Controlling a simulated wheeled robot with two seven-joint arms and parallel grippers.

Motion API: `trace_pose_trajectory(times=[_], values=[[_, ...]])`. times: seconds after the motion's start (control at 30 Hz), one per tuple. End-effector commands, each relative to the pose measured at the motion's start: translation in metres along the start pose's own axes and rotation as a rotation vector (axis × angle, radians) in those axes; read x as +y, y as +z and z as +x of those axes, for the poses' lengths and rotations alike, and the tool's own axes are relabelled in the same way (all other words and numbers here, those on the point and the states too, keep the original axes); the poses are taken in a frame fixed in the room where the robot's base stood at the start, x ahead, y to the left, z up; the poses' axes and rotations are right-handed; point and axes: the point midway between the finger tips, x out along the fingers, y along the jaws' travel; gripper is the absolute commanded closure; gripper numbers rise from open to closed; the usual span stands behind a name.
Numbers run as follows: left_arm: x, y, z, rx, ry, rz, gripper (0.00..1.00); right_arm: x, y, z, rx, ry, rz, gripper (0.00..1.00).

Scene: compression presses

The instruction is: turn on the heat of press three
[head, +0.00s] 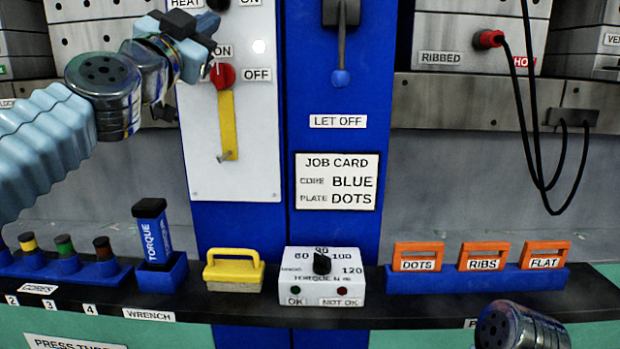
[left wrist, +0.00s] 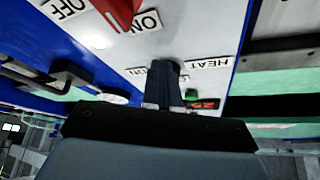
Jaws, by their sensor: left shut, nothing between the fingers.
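A white control panel (head: 205,150) on the blue post carries a HEAT label (head: 185,3) and an ON label, both cut by the top edge of the head view. A dark knob (head: 218,4) sits between them. In the left wrist view, upside down, the HEAT label (left wrist: 209,64) is beside my left gripper (left wrist: 163,78), which is shut and empty. Its fingers cover the spot between HEAT and a partly hidden ON label (left wrist: 136,71). Contact with the knob cannot be told. In the head view my left gripper (head: 205,40) is at the panel's upper left.
A red switch (head: 222,76) marked ON and OFF is just below my left gripper, with a yellow strip (head: 228,125) under it. A green light (left wrist: 191,95) and a red display (left wrist: 201,104) are near HEAT. A shelf (head: 420,307) with tools runs below.

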Motion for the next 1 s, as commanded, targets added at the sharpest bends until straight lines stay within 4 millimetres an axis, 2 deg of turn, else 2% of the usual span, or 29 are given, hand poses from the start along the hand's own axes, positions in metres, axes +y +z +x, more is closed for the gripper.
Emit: trace_pose_trajectory(times=[1.0], values=[[-0.026, 0.000, -0.001, 0.001, -0.002, -0.001, 1.00, 0.000, 0.000, -0.001, 0.000, 0.000, 0.000, 0.63]])
